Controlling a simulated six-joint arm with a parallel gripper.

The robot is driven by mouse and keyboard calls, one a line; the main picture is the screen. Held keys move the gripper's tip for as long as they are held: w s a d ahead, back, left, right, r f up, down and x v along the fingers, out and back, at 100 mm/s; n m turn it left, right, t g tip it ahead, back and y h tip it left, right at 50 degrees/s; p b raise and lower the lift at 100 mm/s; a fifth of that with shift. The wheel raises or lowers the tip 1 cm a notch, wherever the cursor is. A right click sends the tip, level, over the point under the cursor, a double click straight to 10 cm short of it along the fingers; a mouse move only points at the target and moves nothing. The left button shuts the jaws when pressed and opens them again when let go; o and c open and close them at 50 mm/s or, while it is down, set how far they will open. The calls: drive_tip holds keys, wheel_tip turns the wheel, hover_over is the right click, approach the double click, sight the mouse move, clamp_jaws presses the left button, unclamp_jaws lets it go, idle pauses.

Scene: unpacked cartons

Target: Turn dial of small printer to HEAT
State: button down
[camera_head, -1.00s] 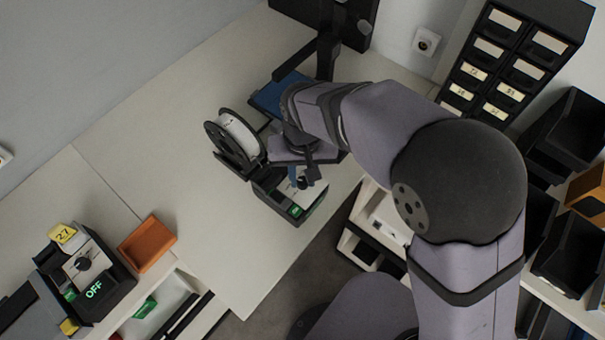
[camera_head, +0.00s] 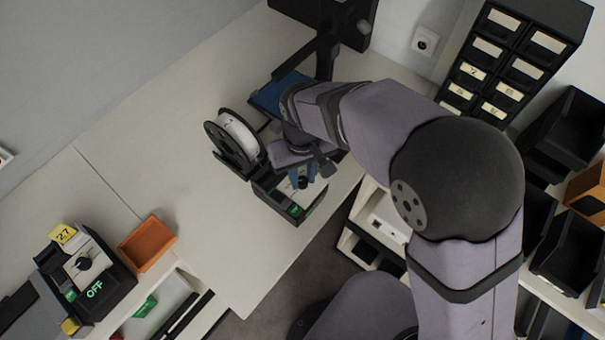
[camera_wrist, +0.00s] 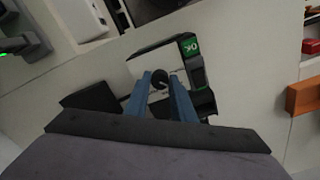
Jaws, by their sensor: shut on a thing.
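The small printer (camera_head: 312,206) stands near the table's front edge, with a dark body, a pale top face and a green display. In the wrist view its pale face (camera_wrist: 150,62) and a green label reading like OK show. Its dark round dial (camera_wrist: 160,78) sits between the blue fingertips of my gripper (camera_wrist: 160,84). In the head view my gripper (camera_head: 302,179) reaches down over the printer, shut on the dial (camera_head: 304,182). The dial's pointer and its markings are too small or hidden to read.
A white roll on a black holder (camera_head: 238,138) stands just left of the printer. A second device showing OFF (camera_head: 95,290) and an orange tray (camera_head: 147,244) are at lower left. Black drawers (camera_head: 510,60) stand at upper right. The table between is clear.

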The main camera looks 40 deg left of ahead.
sight(303, 181)
drive_tip(key=c, duration=1.5)
unclamp_jaws()
drive_tip(key=shift+r+b, duration=1.1)
drive_tip(key=shift+r, duration=2.65)
drive_tip(key=w+d+f+m, duration=0.1)
drive_tip(key=w+d+m, duration=0.3)
drive_tip(key=d, duration=0.7)
drive_tip(key=w+d+f+m, duration=0.1)
drive_tip(key=w+d+m, duration=0.1)
drive_tip(key=w+d, duration=0.6)
drive_tip(key=s+d+f+m, duration=0.1)
drive_tip(key=s+d+m, duration=0.1)
drive_tip(key=d, duration=0.4)
drive_tip(key=s+d+f+m, duration=0.1)
drive_tip(key=s+d+m, duration=0.1)
drive_tip(key=d, duration=0.5)
drive_tip(key=s+d+f+m, duration=0.2)
drive_tip(key=s+d, duration=0.1)
drive_tip(key=d, duration=0.4)
drive_tip(key=shift+s+f, duration=0.1)
drive_tip(key=shift+s, duration=0.15)
